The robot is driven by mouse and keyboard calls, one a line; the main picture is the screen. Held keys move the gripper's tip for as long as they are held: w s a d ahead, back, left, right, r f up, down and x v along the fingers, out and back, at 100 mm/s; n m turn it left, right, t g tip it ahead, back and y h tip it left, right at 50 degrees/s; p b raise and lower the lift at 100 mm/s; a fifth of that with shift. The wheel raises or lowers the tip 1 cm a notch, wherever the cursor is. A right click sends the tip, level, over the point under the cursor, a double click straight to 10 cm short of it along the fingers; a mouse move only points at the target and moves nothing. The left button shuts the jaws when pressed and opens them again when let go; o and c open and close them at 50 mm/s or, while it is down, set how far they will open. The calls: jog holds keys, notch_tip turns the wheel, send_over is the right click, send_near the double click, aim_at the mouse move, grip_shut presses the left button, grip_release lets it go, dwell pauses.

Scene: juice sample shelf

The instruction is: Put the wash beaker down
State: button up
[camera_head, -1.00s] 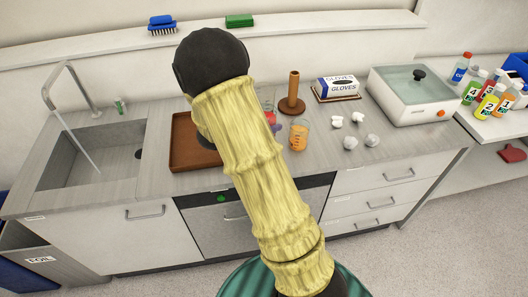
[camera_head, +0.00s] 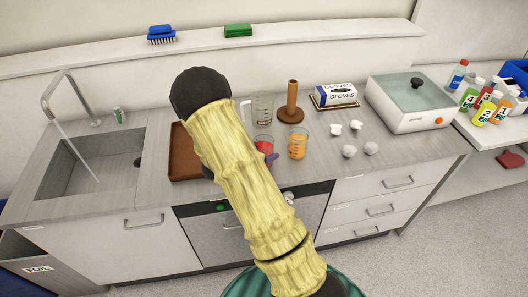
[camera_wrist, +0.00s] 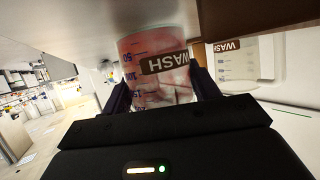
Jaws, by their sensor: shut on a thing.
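The wash beaker (camera_wrist: 158,70) is clear, with a dark WASH label, blue volume marks and reddish contents. In the wrist view it sits between the two dark fingers of my gripper (camera_wrist: 160,90), which is shut on it. In the head view a beaker with red contents (camera_head: 264,146) shows beside my yellow-sleeved arm, with a purple bit at its lower right; it appears to be the same beaker. My arm hides most of the gripper there. The beaker looks low over the counter (camera_head: 325,165), but I cannot tell whether it touches.
An orange-filled beaker (camera_head: 298,143) stands close on its right. A clear jug (camera_head: 262,107) and a brown post stand (camera_head: 291,105) are behind. A brown tray (camera_head: 180,160) lies left, beside the sink (camera_head: 85,160). Crumpled white pieces (camera_head: 349,151) lie right.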

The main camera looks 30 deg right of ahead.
jog(key=shift+f, duration=0.25)
jog(key=shift+f, duration=0.15)
jog(key=o, duration=1.1)
jog(key=b+v, duration=0.1)
jog(key=v, duration=1.1)
